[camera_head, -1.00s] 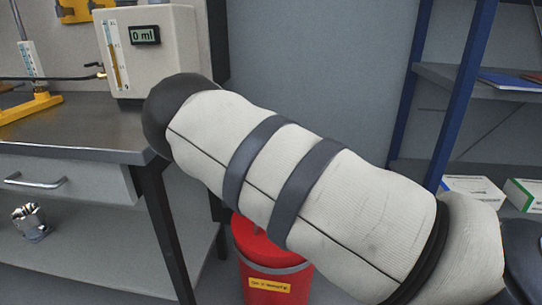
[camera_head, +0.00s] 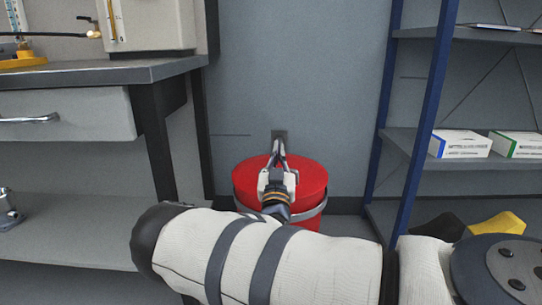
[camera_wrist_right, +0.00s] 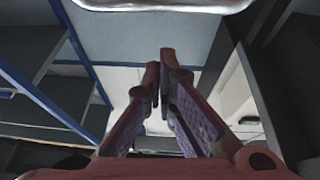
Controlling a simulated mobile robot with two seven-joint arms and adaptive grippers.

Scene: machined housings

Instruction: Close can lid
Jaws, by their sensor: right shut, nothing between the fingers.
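A red can (camera_head: 308,228) with a grey band stands on the floor between the workbench and the shelf. Its red lid (camera_head: 310,177) lies over the top and looks down in the head view; whether it is fully seated is hidden by my arm. My right gripper (camera_head: 278,147) is over the lid, fingers shut and empty, pointing at the wall behind. I cannot tell whether it touches the lid. In the right wrist view the fingers (camera_wrist_right: 158,78) are close together with nothing between them. My left gripper is out of view.
A grey workbench (camera_head: 100,72) with a drawer is on the left. A blue-framed shelf (camera_head: 425,130) with white boxes (camera_head: 460,144) is on the right. The grey wall (camera_head: 290,70) is close behind the can. A yellow and black object (camera_head: 497,224) sits low at the right.

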